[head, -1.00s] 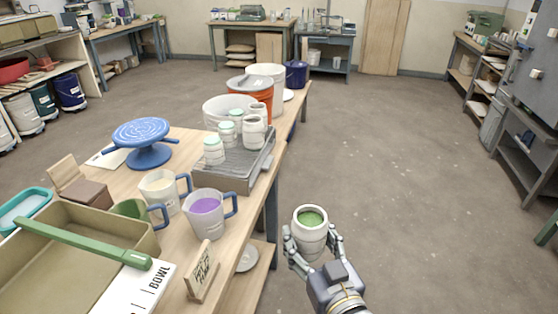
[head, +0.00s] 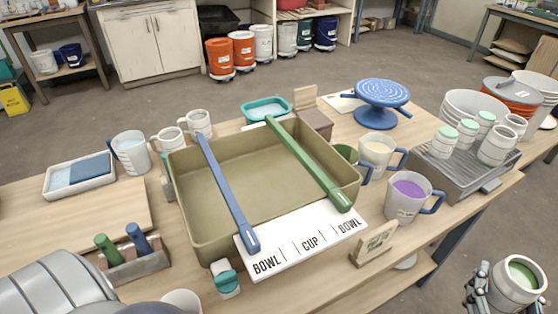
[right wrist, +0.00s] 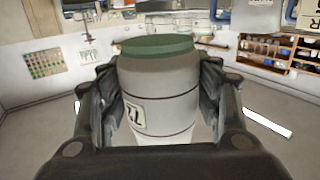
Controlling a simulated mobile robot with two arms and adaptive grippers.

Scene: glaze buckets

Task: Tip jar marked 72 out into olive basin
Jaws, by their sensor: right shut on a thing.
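The jar marked 72 (head: 513,289) is a pale round jar with green content at its open top. It shows at the bottom right of the head view, upright and away from the table. In the right wrist view the jar (right wrist: 160,95) fills the middle, with a label reading 72 turned sideways. My right gripper (head: 508,295) is shut around its sides. The olive basin (head: 193,212) is on the table in the middle of the head view, left of the jar; its visible floor looks empty. My left gripper is not in view.
A blue bar (head: 228,192) and a green bar (head: 310,165) lie across the basin. A grey tray (head: 455,165) holds several jars. Floor is clear right of the table.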

